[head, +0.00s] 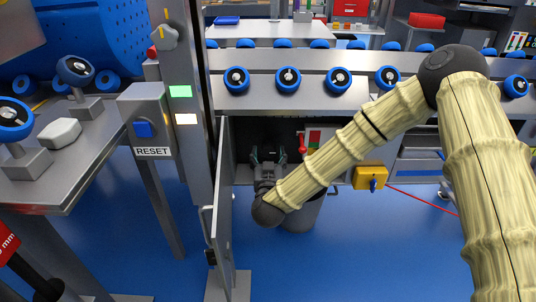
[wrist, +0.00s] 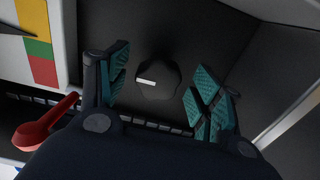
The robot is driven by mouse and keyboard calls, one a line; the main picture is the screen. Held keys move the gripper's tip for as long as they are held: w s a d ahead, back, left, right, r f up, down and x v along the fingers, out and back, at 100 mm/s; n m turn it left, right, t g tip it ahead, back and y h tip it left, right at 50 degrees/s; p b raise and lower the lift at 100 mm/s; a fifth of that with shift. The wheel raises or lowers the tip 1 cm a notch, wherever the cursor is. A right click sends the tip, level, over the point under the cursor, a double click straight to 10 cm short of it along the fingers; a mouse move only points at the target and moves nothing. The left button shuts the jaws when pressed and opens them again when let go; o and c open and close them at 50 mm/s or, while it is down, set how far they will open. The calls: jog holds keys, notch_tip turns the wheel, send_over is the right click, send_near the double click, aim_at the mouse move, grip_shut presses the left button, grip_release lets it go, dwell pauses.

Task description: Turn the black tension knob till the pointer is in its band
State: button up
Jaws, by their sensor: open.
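The black tension knob (wrist: 158,80) shows in the wrist view with a white mark that points left. My gripper (wrist: 161,72) is open, its teal-padded fingers on either side of the knob. I see a gap on each side, and neither pad clearly touches it. A gauge strip with red, yellow and green bands (wrist: 38,45) is at the upper left. A dark pointer (wrist: 14,28) reaches toward the strip from the left; the wrist view cuts off part of it. In the head view my gripper (head: 268,158) reaches into a dark cabinet, and the knob is hidden there.
A red lever (wrist: 45,125) stands close left of my gripper in the wrist view. An open cabinet door (head: 225,210) is left of my arm in the head view. A yellow box with a blue switch (head: 368,178) is to the right. A roller conveyor (head: 270,92) runs above.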

aim_at(268, 154)
jog(key=shift+w+b, duration=0.4)
jog(key=shift+w, duration=1.2)
jog(key=shift+c, duration=0.5)
jog(key=c, duration=1)
